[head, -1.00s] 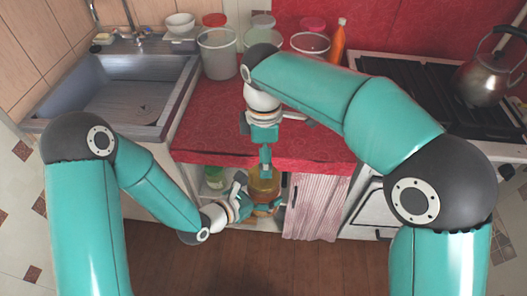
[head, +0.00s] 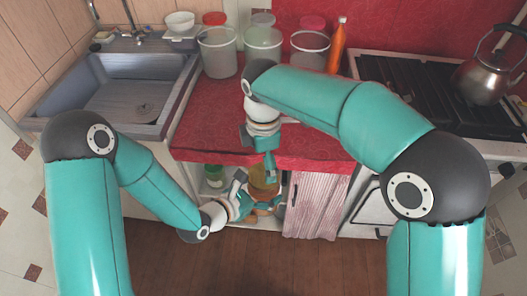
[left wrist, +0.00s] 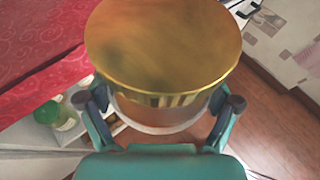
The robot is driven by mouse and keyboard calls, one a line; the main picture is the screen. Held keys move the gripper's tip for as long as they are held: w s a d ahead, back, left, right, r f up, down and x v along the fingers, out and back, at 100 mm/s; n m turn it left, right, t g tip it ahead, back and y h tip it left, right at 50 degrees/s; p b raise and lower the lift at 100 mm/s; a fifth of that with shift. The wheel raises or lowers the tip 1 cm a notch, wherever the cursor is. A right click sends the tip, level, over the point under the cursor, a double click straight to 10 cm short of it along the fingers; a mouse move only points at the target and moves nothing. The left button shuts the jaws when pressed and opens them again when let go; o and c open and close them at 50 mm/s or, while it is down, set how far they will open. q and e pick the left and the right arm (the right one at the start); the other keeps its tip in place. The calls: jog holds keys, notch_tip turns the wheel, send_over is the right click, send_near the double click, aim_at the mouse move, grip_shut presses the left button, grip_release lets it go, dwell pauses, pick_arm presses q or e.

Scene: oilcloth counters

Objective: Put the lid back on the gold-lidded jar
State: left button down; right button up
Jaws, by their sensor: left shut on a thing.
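The amber jar (head: 263,183) is at the front edge of the red counter, beside the open lower shelf. Its gold lid (left wrist: 165,42) fills the top of the left wrist view and lies over the jar's mouth; I cannot tell whether it is fully seated. The clear jar wall (left wrist: 160,118) shows below the lid. My left gripper (head: 252,206) is shut around the jar, with a finger at each side in the left wrist view (left wrist: 160,103). My right gripper (head: 270,166) points down just above the jar; its opening is unclear.
The red counter (head: 215,125) is mostly clear. Several clear containers (head: 218,55) and an orange bottle (head: 337,45) stand at its back. A green-lidded jar (head: 213,178) sits on the shelf, left of a pink curtain (head: 317,205). The sink (head: 125,95) and stove (head: 425,95) flank the counter.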

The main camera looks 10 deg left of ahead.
aim_at(263, 175)
jog(key=shift+f, duration=2.45)
jog(key=c, duration=1.1)
jog(key=m, duration=0.6)
jog(key=shift+m, duration=0.4)
jog(key=o, duration=1.1)
